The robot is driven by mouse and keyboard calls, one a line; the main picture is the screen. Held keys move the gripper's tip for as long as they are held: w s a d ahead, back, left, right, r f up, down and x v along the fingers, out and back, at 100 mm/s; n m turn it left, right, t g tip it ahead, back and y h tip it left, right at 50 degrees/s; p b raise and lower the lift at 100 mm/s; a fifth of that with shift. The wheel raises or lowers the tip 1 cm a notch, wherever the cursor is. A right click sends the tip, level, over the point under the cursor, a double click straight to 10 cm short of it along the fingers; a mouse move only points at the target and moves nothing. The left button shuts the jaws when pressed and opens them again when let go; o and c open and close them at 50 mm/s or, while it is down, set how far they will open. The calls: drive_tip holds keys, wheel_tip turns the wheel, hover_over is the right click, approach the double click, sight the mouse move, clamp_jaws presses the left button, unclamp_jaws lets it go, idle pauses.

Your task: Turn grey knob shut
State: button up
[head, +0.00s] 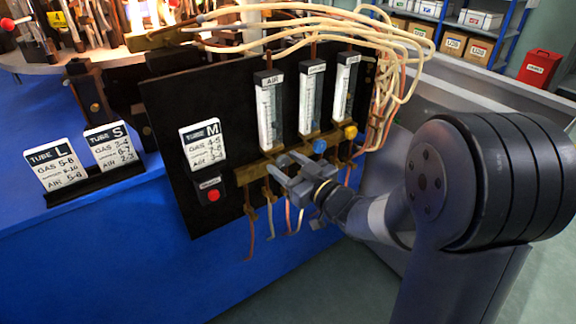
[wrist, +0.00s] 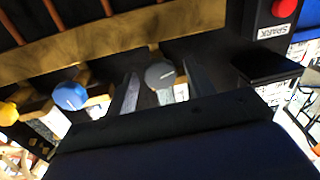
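The grey knob (wrist: 160,74) is round with a pale line on its face. In the wrist view it shows between the two fingers of my gripper (wrist: 163,88), with a gap on each side. My gripper is open and holds nothing. In the head view my gripper (head: 287,170) is at the lower front of the black panel (head: 165,110), below the AIR flow tube (head: 268,110). The grey knob (head: 282,160) is partly hidden by the fingers there. I cannot tell how far the knob is turned.
A blue knob (head: 320,146) and a yellow knob (head: 350,132) sit in the same row to the right. A red SPARK button (head: 213,195) is at the left. Hoses (head: 395,80) hang at the panel's right. Flames burn (head: 150,12) behind.

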drive_tip(key=c, duration=0.9)
